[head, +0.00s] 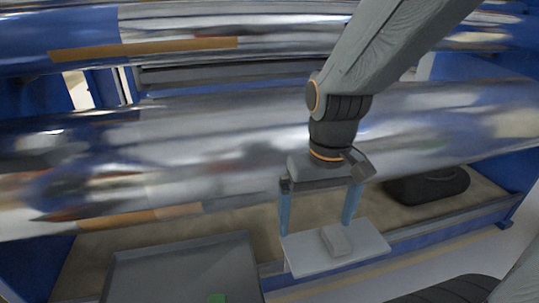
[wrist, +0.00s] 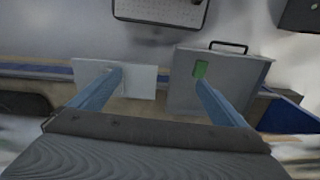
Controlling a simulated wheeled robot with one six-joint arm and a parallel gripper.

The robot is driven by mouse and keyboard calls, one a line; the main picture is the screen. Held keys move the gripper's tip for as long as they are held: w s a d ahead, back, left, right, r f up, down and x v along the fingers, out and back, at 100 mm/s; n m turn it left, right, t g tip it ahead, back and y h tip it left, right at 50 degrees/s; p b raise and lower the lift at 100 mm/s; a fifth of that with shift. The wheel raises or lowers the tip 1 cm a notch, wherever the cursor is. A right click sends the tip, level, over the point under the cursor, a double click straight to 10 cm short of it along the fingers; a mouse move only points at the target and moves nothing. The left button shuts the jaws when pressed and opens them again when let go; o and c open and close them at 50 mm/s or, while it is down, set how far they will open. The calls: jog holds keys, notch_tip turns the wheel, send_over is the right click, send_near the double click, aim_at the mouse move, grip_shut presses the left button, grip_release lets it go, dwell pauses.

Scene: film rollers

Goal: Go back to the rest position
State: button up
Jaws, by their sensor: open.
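Nothing is between the fingers. A pale plate (head: 300,255) with a small grey block (head: 337,240) on it shows just below and behind the fingertips; I cannot tell whether they touch it. In the wrist view my gripper (wrist: 157,78) is also open, the left finger over the pale plate (wrist: 142,84) and the right finger over a grey case (wrist: 240,75).
Large shiny rollers (head: 200,150) cross behind and above my gripper, close to my arm. The grey case (head: 180,270) with a green patch (head: 217,298) is lower left. A black object (head: 428,186) lies right on a ledge. In the wrist view, a perforated tray (wrist: 160,10) lies at the top.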

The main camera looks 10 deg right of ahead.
jog(key=shift+s+d+r+p, duration=0.1)
jog(key=shift+s+r+p, duration=0.1)
jog(key=shift+r+p, duration=0.95)
jog(key=shift+s+d+r+p, duration=0.15)
jog(key=shift+r+p, duration=0.45)
jog(key=shift+p, duration=1.15)
jog(key=shift+s+d+r+p, duration=0.1)
jog(key=shift+s+r+p, duration=0.1)
jog(key=shift+r+p, duration=0.95)
jog(key=shift+f, duration=0.35)
